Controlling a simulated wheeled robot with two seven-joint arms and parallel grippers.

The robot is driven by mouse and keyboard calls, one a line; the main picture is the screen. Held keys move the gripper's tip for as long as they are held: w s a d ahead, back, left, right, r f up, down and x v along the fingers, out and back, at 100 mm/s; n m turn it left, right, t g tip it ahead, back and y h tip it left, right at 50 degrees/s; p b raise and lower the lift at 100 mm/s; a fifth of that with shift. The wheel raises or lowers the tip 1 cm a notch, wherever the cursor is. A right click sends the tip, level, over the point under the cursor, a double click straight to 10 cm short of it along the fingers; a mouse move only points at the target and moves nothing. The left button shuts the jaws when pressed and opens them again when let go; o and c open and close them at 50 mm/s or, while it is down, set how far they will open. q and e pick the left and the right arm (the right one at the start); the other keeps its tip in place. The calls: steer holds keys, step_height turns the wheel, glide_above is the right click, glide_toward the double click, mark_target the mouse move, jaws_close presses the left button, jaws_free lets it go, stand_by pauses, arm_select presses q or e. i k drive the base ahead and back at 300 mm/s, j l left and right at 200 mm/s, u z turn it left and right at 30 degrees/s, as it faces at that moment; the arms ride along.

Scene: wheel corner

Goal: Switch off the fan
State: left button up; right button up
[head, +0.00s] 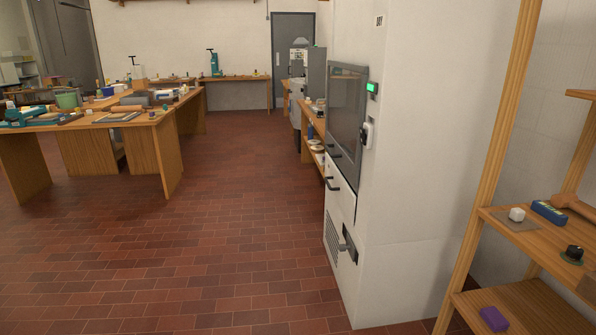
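I cannot pick out a fan for certain in the head view. A tall white cabinet (405,190) stands right of centre, with a dark glass door (346,110) on its left face. A lit green display (372,88) is on its front edge, with a small white and black fitting (367,133) below it. Low on the cabinet are a slatted vent (333,234) and a black lever-like part (350,245). I cannot tell whether any of these is the fan's switch. Neither of my grippers is in view.
A wooden shelf (545,300) at the right holds a purple block (494,318), a blue box (548,212) and a black knob-like object (574,252). A wooden workbench (150,125) with tools stands left. The red tiled floor (200,240) between is clear.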

mark_target(363, 137)
steer(key=i+z, duration=0.2)
steer(key=i, duration=0.3)
steer(key=i+j+z, duration=0.25)
steer(key=i, duration=0.25)
steer(key=i+j+z, duration=0.2)
steer(key=i, duration=0.3)
steer(key=i+j+z, duration=0.25)
steer(key=i, duration=0.25)
steer(key=j, duration=0.1)
